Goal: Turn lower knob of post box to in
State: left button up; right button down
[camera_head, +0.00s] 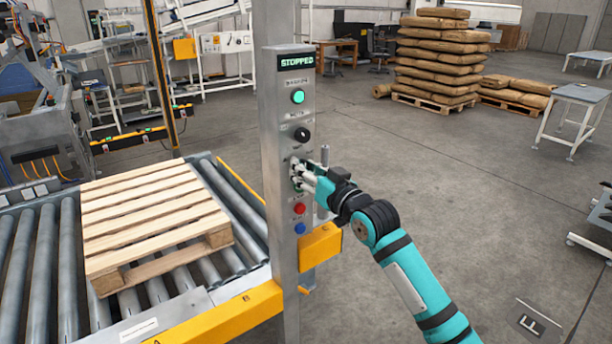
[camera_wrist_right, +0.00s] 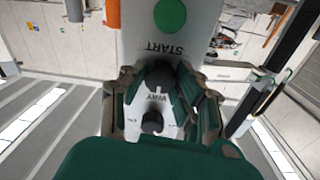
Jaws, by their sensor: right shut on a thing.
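The post box (camera_head: 284,160) is a grey column panel with a display reading STOPPED. Its upper knob (camera_head: 302,134) is black and stands free; it also shows in the right wrist view (camera_wrist_right: 152,122). The lower knob (camera_wrist_right: 160,76) is dark and sits between the fingers of my right gripper (camera_head: 298,176), which is shut on it. In the head view the gripper hides this knob. In the wrist view the panel is upside down, with the green START button (camera_wrist_right: 170,15) beyond the knob. I cannot tell which way the lower knob points. My left gripper is not in view.
A wooden pallet (camera_head: 150,215) lies on the roller conveyor (camera_head: 40,250) at left. Stacked sacks (camera_head: 437,60) stand behind. The floor at right is mostly clear.

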jog(key=shift+f+n+b, duration=0.1)
jog(key=shift+n+b, duration=0.35)
jog(key=shift+n, duration=3.55)
jog(key=shift+n+y, duration=0.3)
jog(key=shift+y, duration=0.1)
jog(key=c, duration=1)
grip_release()
jog(key=shift+s+d, duration=0.1)
jog(key=v, duration=1.2)
